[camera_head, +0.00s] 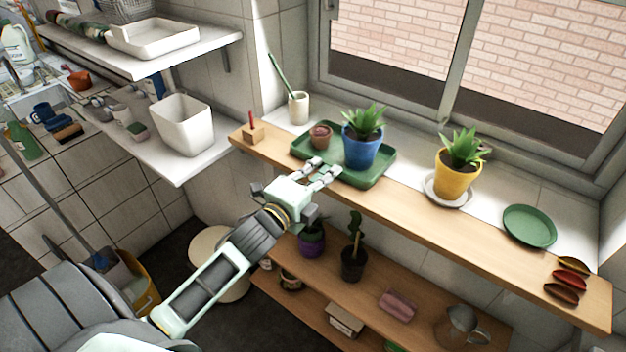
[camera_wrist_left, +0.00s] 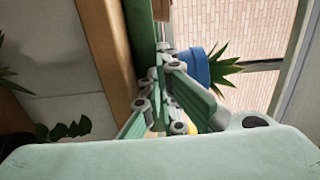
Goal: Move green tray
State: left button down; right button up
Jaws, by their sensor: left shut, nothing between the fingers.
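The green tray (camera_head: 381,166) lies on the wooden window shelf. It holds a blue pot (camera_head: 361,153) with a spiky plant and a small terracotta pot (camera_head: 320,137). My left gripper (camera_head: 325,174) is at the tray's front edge, with its fingertips close to the rim; I cannot tell whether they touch it. It is shut with nothing held. In the left wrist view the tray (camera_wrist_left: 140,38) shows as a green strip just beyond the fingers, with the blue pot (camera_wrist_left: 195,65) to its right. My right gripper is not in view.
A lower shelf (camera_head: 362,288) holds several pots.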

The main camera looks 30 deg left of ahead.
pick_arm(q)
jog(key=shift+w+f, duration=0.1)
jog(key=shift+w, duration=1.1)
jog(key=shift+s, duration=0.1)
